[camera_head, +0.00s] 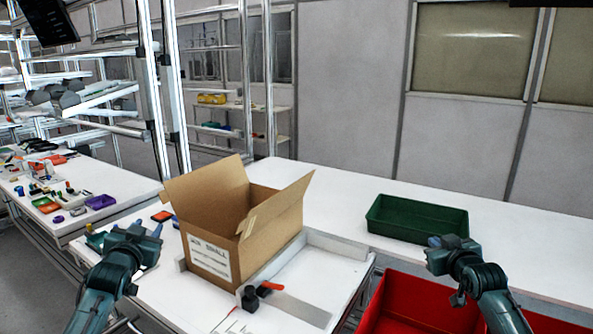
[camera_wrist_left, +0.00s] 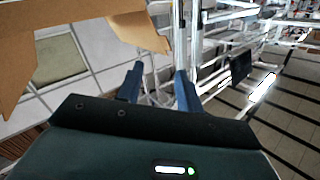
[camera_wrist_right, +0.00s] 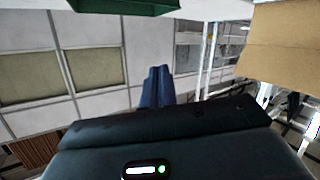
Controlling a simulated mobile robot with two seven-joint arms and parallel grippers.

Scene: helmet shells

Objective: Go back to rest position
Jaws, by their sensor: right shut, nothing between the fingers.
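My left gripper (camera_head: 140,237) is to the left of the open cardboard box, above the white table. In the left wrist view its two blue fingers (camera_wrist_left: 160,88) stand apart with nothing between them. My right gripper (camera_head: 450,250) is at the right, in front of the green tray and above the red bins. In the right wrist view its fingers (camera_wrist_right: 158,86) are together with nothing between them.
The cardboard box (camera_head: 205,228) stands open on the white table. A dark green tray (camera_head: 415,232) lies on the back counter (camera_head: 340,190). A tape dispenser (camera_head: 252,297) lies in front of the box. Red bins (camera_head: 415,300) sit at the lower right. A side table (camera_head: 75,222) holds small parts.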

